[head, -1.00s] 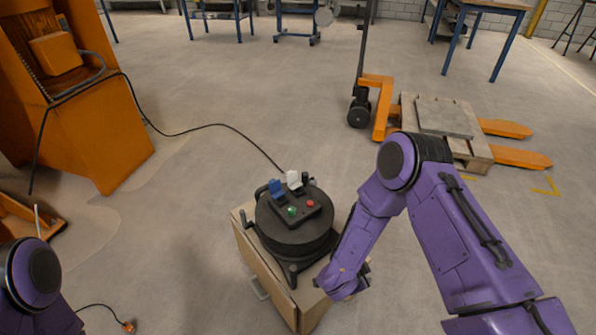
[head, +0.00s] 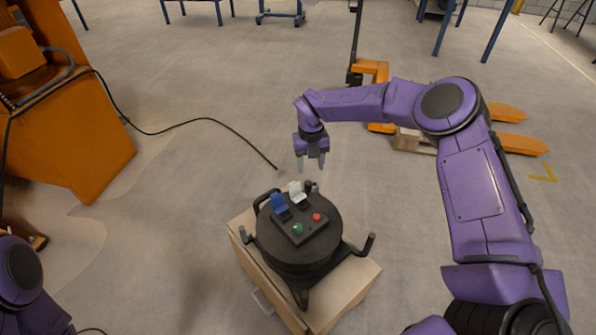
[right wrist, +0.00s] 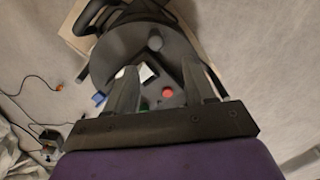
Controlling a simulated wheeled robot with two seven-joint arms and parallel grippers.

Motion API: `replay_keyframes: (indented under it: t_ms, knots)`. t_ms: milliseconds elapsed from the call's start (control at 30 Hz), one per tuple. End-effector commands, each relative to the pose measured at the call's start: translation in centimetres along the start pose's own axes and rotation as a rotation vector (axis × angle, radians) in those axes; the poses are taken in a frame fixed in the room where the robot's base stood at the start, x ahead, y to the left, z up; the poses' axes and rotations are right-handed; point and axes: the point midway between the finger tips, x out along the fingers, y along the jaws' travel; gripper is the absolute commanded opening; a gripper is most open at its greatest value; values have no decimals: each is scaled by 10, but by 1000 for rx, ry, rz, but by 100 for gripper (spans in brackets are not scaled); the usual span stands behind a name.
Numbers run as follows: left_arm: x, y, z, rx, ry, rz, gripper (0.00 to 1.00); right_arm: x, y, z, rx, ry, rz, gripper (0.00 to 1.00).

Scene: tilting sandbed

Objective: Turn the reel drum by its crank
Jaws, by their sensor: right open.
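The black reel drum (head: 300,250) stands on a wooden box, with a control panel (head: 298,222) on its top carrying a blue and a white socket cover, a green and a red button. A short upright knob, which looks like the crank handle (head: 311,187), rises at the drum's far edge; a grey knob (right wrist: 155,43) shows in the right wrist view. My right gripper (head: 313,166) is open and empty, pointing down above the drum's far edge, apart from the knob. In the right wrist view its fingers (right wrist: 165,80) frame the panel. My left gripper is out of view.
The wooden box (head: 345,290) bears the drum. A black cable (head: 205,121) runs from the orange machine (head: 75,130) towards the drum. An orange pallet jack (head: 505,142) stands at the back right. The floor between is clear.

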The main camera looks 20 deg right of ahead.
Motion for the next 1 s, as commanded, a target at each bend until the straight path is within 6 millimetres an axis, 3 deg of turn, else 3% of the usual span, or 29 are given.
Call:
replay_keyframes:
  t_ms: [67,167,400,533,700,933,1000]
  knots:
    - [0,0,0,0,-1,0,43,-2,1,3,23,0,23,54]
    - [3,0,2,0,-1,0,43,11,5,4,22,1,27,54]
    - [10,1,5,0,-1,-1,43,66,14,5,10,0,24,54]
    - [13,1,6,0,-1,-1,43,88,14,5,11,0,24,54]
    - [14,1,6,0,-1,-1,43,99,13,5,11,-2,25,54]
    - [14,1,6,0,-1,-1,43,100,12,5,13,-2,24,54]
    - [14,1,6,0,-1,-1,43,100,12,5,13,-2,24,31]
